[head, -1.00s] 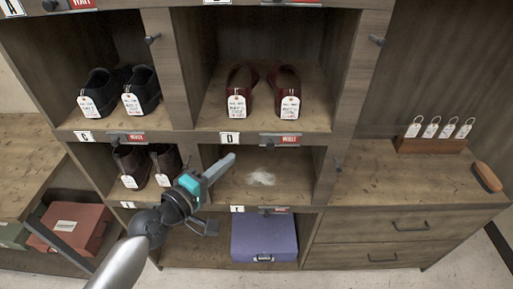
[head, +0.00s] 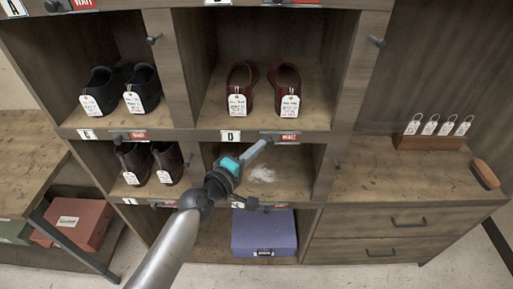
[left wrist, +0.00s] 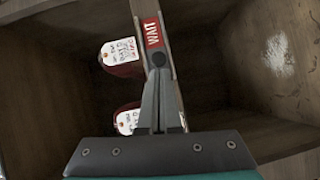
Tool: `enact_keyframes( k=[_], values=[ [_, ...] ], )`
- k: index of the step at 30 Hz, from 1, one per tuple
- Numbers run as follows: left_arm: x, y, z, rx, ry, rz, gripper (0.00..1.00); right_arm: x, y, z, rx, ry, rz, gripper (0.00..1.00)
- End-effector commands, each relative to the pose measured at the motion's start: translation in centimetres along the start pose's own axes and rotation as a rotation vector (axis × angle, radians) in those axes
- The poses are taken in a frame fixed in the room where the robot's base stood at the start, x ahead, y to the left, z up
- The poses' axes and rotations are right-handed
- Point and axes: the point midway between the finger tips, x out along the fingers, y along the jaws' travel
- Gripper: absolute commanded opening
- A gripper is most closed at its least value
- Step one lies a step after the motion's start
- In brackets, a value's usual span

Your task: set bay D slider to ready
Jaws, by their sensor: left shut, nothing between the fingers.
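The bay D slider (head: 281,138) sits on the shelf edge under the dark red shoes (head: 264,88), right of the D label (head: 231,136). It shows a red WAIT face. My left gripper (head: 264,145) is shut and empty, its tips just below and left of the slider. In the left wrist view the closed fingers (left wrist: 160,80) reach up to a dark round knob (left wrist: 158,59) beside the red WAIT plate (left wrist: 152,33). Whether they touch the knob I cannot tell. My right gripper is not in view.
Black shoes (head: 121,88) stand in the bay left of D, and brown shoes (head: 150,162) below them. A purple box (head: 264,236) lies in the bottom bay. The bay under D holds only a pale patch (head: 262,175). Tags on a wooden block (head: 432,142) and a brush (head: 485,174) are at right.

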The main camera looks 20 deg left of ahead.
Motion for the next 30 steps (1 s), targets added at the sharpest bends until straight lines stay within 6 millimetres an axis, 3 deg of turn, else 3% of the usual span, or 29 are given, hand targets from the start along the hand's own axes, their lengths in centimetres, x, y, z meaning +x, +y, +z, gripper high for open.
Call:
enact_keyframes(
  k=[4, 12, 15, 30],
  values=[
    [0.2, 0.1, 0.3, -0.002, 0.000, 0.000, 0.00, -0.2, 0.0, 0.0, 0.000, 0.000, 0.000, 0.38],
    [2.7, 1.0, 4.2, -0.003, -0.001, 0.001, 0.00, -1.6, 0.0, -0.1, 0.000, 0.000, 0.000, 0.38],
    [3.1, 1.0, 4.8, 0.000, 0.000, 0.002, 0.00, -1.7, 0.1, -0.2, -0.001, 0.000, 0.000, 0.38],
    [3.2, 1.1, 4.8, 0.000, -0.002, 0.001, 0.00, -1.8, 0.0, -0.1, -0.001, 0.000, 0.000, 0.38]
  ],
)
